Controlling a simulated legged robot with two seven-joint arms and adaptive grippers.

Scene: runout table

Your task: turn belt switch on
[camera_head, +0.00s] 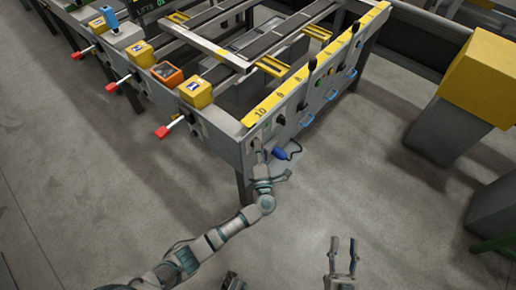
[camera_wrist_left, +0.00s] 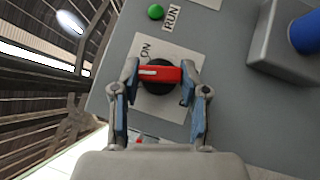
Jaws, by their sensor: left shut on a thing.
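The belt switch (camera_wrist_left: 160,73) shows in the left wrist view as a red handle on a round black base, on a white plate marked ON. The handle lies level across that view. My left gripper (camera_wrist_left: 158,76) is shut on the red handle, one finger at each end. In the head view my left gripper (camera_head: 260,158) reaches the near corner of the grey table frame (camera_head: 230,150) and hides the switch. My right gripper (camera_head: 343,257) is open and empty above the floor at the bottom.
A green light (camera_wrist_left: 155,11) and a RUN label (camera_wrist_left: 171,19) sit above the switch. A blue connector (camera_head: 281,154) juts from the panel just right of my left gripper. Red-tipped levers (camera_head: 163,131) stick out left. A yellow-topped block (camera_head: 485,80) stands right. Floor between is clear.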

